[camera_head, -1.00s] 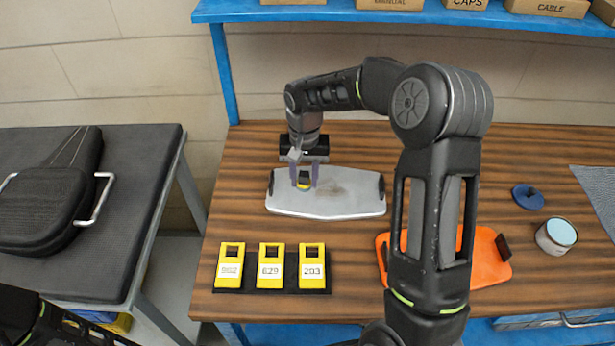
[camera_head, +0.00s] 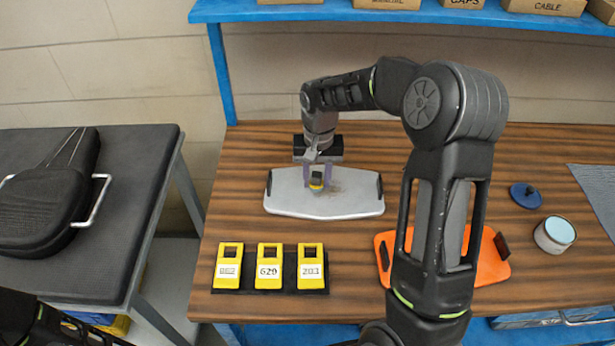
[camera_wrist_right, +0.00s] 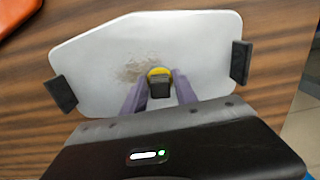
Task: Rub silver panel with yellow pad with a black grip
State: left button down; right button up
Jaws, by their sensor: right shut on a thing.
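The silver panel (camera_head: 290,200) lies flat on the wooden bench, with a dark clip at each end. It also shows in the right wrist view (camera_wrist_right: 90,52), with a brownish smudge (camera_wrist_right: 137,66) near its middle. My right gripper (camera_head: 318,180) is over the panel, shut on the black grip of the yellow pad (camera_head: 316,187). In the right wrist view the pad (camera_wrist_right: 158,74) sits between the two purple fingers, beside the smudge and partly over its edge. The pad seems to be at the panel's surface; exact contact is hidden. My left gripper is not visible; only dark arm parts show at lower left.
Three yellow devices (camera_head: 269,266) stand in a black holder at the bench's front left. An orange panel (camera_head: 490,262) lies partly behind my right arm. A blue round pad (camera_head: 526,196) and an open tin (camera_head: 554,234) are at right. A blue shelf (camera_head: 290,13) hangs above.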

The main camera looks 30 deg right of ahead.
aim_at(347, 192)
jog(key=shift+s+d, duration=0.15)
jog(key=shift+s+d, duration=0.5)
jog(key=shift+d, duration=0.3)
jog(key=shift+s+d, duration=0.45)
jog(key=shift+d, duration=0.3)
jog(key=shift+d, duration=0.1)
jog(key=shift+s+d+f, duration=0.1)
jog(key=shift+s+d, duration=0.4)
jog(key=shift+d, duration=0.25)
jog(key=shift+s+d, duration=0.5)
jog(key=shift+d, duration=0.25)
jog(key=shift+s, duration=0.1)
jog(key=shift+s+a, duration=0.3)
jog(key=shift+s, duration=0.15)
jog(key=shift+w, duration=0.1)
